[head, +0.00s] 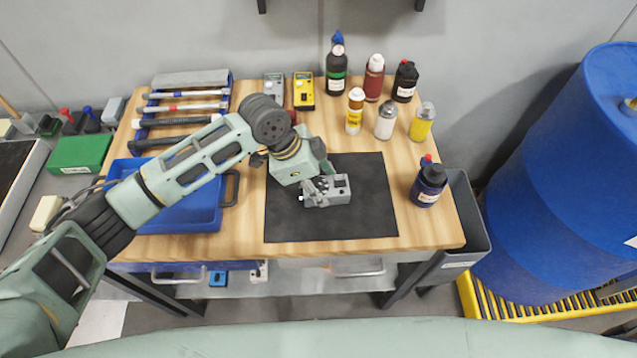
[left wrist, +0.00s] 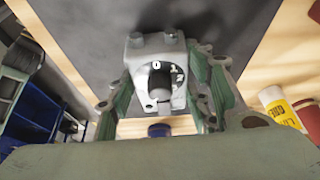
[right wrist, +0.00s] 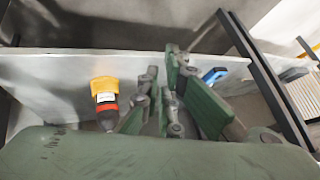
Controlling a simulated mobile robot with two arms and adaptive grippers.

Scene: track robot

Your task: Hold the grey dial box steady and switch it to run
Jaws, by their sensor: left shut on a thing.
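The grey dial box (head: 341,188) sits on the black mat (head: 330,222) on the wooden bench. My left gripper (head: 318,190) reaches down to it from the upper left and is shut on it. In the left wrist view the box (left wrist: 155,45) lies between the two fingers of my left gripper (left wrist: 163,95). Its dark dial (left wrist: 160,84) has white marks around it, a 0 at upper left and a 1 at right. The dial's exact pointing is unclear. My right gripper (right wrist: 162,85) shows only in the right wrist view, away from the box; its fingertips appear close together.
A blue tray (head: 190,217) lies left of the mat. Several bottles stand at the back right, and a dark blue bottle (head: 428,183) stands right of the mat. A yellow meter (head: 303,90) is at the back. The mat's right side is clear.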

